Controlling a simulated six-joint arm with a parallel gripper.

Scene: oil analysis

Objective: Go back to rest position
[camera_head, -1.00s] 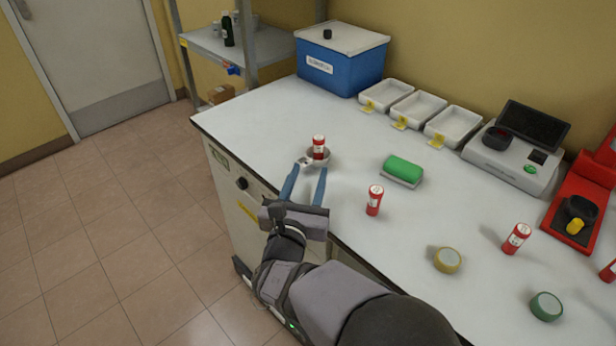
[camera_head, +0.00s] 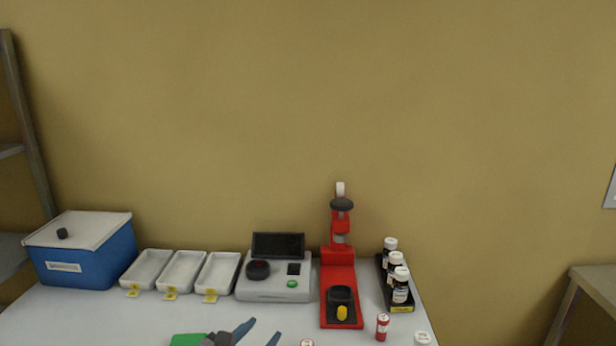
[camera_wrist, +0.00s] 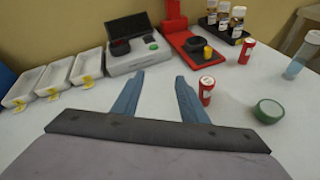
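My gripper (camera_wrist: 160,95) is open in the wrist view, its two blue fingers spread apart with nothing between them. It hovers over the white table (camera_wrist: 75,120). In the head view my gripper (camera_head: 257,334) shows only partly at the bottom edge, in front of the grey analyser (camera_head: 275,285). A red-and-white bottle (camera_wrist: 206,91) stands just right of the right finger in the wrist view, and I cannot tell whether they touch.
Three white trays (camera_head: 182,272) and a blue box (camera_head: 88,258) stand at the back left. A red press (camera_head: 340,280) and a rack of dark bottles (camera_head: 397,280) stand right. Another red bottle (camera_wrist: 247,51) and a green-rimmed round item (camera_wrist: 268,111) are at the right.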

